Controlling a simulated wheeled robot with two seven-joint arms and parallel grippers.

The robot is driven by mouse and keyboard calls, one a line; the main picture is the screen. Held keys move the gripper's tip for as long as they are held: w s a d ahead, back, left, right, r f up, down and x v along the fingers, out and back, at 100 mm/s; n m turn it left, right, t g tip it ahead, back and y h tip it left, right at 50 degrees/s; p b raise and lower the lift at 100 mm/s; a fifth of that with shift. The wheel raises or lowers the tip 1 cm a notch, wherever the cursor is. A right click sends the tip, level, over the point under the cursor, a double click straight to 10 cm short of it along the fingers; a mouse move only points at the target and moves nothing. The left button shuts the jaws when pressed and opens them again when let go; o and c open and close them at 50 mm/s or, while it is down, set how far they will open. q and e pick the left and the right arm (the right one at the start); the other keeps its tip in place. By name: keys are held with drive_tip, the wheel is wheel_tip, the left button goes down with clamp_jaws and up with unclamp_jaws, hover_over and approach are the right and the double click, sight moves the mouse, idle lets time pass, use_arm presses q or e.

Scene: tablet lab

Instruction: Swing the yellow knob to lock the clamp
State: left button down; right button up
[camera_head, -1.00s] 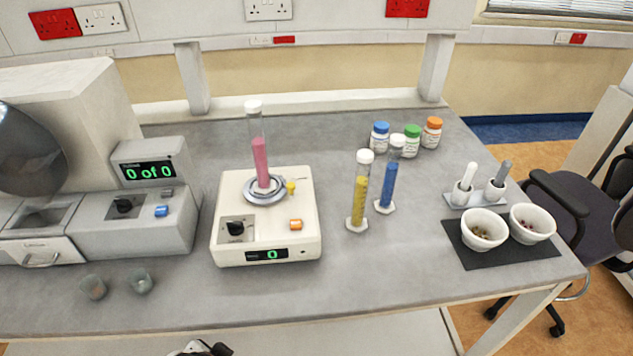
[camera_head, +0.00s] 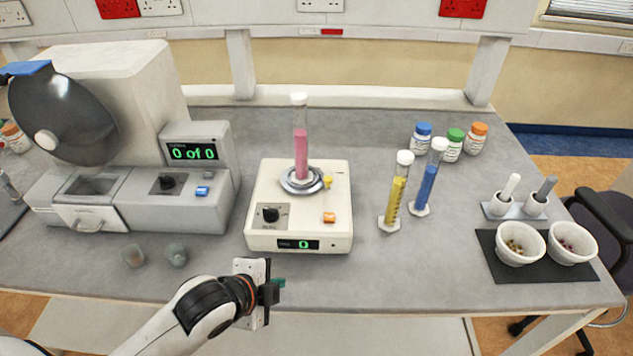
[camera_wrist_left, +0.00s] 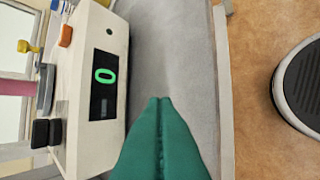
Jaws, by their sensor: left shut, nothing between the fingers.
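The yellow knob (camera_head: 327,181) sits at the right side of the round metal clamp (camera_head: 301,180) on top of the cream shaker machine (camera_head: 258,231). In the left wrist view the knob (camera_wrist_left: 30,47) is at the upper left on its stem. A capped tube of pink liquid (camera_head: 300,150) stands upright in the clamp. My left gripper (camera_head: 279,284) is at the front edge of the bench, in front of the machine and well below the knob. Its green fingers (camera_wrist_left: 160,105) are shut together and empty. My right gripper is in no view.
The machine carries a black dial (camera_head: 270,213) and an orange switch (camera_head: 329,217). A yellow cylinder (camera_head: 396,195) and a blue cylinder (camera_head: 427,183) stand to its right. A grey counting machine (camera_head: 140,210) stands left.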

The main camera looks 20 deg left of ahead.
sight(326, 182)
use_arm(q)
drive_tip(key=w+a+r+m+t+h, duration=0.1)
drive_tip(key=w+r+m, duration=0.3)
drive_tip(key=m, duration=0.8)
drive_tip(key=w+a+r+m+t+h, duration=0.1)
drive_tip(key=w+a+r+m+h, duration=0.1)
drive_tip(key=w+r+m, duration=0.3)
wheel_tip(326, 182, up, 4)
drive_tip(key=a+m, duration=0.1)
drive_tip(key=m, duration=0.7)
drive_tip(key=shift+r+t, duration=0.25)
drive_tip(key=shift+t, duration=0.05)
drive_tip(key=shift+w, duration=0.15)
drive_tip(key=p+x, duration=0.1)
drive_tip(key=x, duration=0.3)
drive_tip(key=p+x, duration=0.1)
drive_tip(key=x, duration=0.4)
drive_tip(key=r+p+x, duration=0.1)
drive_tip(key=p+x, duration=0.1)
drive_tip(key=x, duration=0.2)
drive_tip(key=shift+w+d+f, duration=0.1)
drive_tip(key=shift+w+d, duration=0.25)
drive_tip(key=shift+w, duration=0.15)
drive_tip(key=shift+d, duration=0.1)
